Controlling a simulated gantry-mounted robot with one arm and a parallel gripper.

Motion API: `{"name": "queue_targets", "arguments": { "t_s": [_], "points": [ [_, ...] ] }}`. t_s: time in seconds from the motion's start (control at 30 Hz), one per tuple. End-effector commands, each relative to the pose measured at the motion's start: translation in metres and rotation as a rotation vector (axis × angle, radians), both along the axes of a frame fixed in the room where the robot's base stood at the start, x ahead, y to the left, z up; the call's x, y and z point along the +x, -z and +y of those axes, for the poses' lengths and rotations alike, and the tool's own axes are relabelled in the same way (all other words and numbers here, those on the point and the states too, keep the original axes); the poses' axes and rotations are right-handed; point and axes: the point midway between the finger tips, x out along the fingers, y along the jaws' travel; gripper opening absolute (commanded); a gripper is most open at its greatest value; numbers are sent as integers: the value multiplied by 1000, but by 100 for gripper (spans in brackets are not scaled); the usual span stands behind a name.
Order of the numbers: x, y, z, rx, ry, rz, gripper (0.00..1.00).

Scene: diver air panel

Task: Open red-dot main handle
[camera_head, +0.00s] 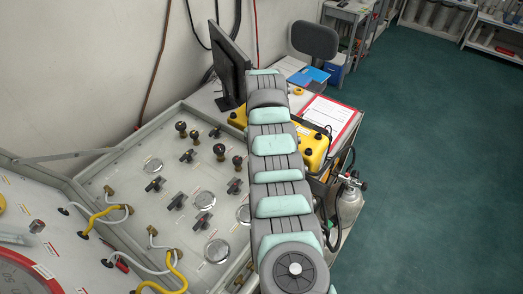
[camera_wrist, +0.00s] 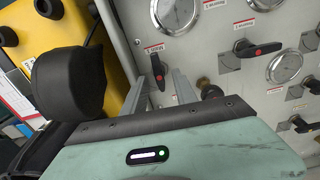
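Several black lever handles with red dots sit on the grey air panel. In the wrist view, one upright red-dot handle (camera_wrist: 157,74) shows between the two grey fingers of my gripper (camera_wrist: 163,80). The fingers are spread apart, and I cannot tell whether they touch this handle. A second red-dot handle (camera_wrist: 258,49) lies sideways to the right, away from the fingers. In the head view, my arm hides my gripper and part of the panel (camera_head: 128,162).
A dark brass-necked knob (camera_wrist: 211,91) is right of the fingers. A yellow case (camera_head: 314,150), a clipboard (camera_head: 327,117) and a monitor (camera_head: 230,62) stand behind the panel. Yellow hoses (camera_head: 107,211) lie at left.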

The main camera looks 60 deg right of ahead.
Motion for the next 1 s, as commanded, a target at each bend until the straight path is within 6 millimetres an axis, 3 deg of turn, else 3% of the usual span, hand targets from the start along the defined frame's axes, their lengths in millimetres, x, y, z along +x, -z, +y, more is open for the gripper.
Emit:
{"name": "queue_targets", "arguments": {
  "t_s": [0.17, 0.5, 0.6, 1.0],
  "points": [
    [1, -16, -1, -4, 0, -2, 34],
    [1, -84, 0, -3, -1, -3, 34],
    [1, -97, 0, 0, -1, -2, 34],
    [0, -107, 0, 0, 0, 0, 34]
  ]
}}
